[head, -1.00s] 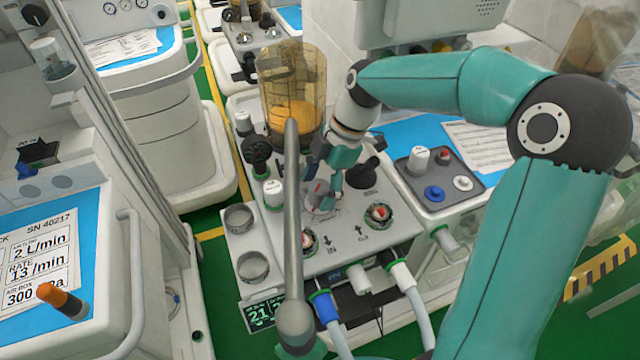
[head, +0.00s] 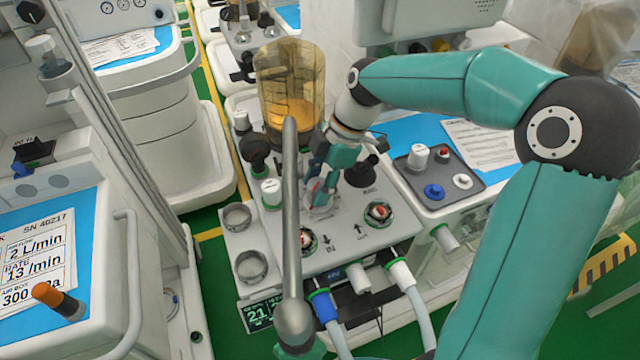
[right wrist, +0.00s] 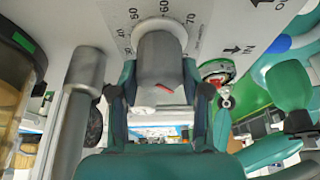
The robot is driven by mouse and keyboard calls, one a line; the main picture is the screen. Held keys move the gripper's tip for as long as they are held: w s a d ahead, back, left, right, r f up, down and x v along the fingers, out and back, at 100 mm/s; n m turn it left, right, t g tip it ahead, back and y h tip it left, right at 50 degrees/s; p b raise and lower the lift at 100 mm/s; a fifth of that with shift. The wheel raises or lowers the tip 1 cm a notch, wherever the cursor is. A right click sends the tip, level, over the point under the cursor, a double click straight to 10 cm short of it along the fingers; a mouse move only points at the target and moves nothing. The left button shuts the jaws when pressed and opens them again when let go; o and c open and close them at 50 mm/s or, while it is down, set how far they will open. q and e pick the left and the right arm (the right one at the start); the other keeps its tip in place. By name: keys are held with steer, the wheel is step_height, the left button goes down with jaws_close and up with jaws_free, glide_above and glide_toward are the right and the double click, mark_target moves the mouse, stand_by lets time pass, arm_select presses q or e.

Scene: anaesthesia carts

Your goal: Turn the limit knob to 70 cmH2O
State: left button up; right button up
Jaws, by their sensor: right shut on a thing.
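The limit knob (right wrist: 162,62) is a grey knob on the white top panel, ringed by a printed scale whose 50, 60 and 70 show in the right wrist view. In the head view the knob (head: 318,199) is mostly hidden by the fingers. My right gripper (head: 323,187) comes down on it from above. It is shut on the knob, with one dark finger on each side in the right wrist view (right wrist: 163,103).
A grey pole (head: 291,220) rises close left of the gripper. An amber canister (head: 290,95) stands behind. A black knob (head: 361,172) is close right, and two round valves, one by the OUT arrow (head: 379,213), sit in front. Hoses (head: 420,310) leave the front.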

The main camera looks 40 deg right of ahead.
steer(key=m+t+b, duration=0.1)
steer(key=m+b, duration=0.1)
steer(key=m, duration=0.1)
steer(key=shift+f, duration=0.15)
steer(key=m+t+h+b, duration=0.1)
steer(key=m, duration=0.2)
steer(key=shift+m, duration=0.3)
steer(key=m+h, duration=0.1)
steer(key=m, duration=0.1)
steer(key=m+t+h+b, duration=0.1)
steer(key=m, duration=0.2)
steer(key=shift+a, duration=0.1)
steer(key=m+h+b, duration=0.2)
steer(key=m, duration=0.3)
steer(key=shift+m, duration=0.4)
steer(key=o, duration=1.1)
steer(key=shift+o, duration=0.2)
steer(key=shift+r, duration=0.25)
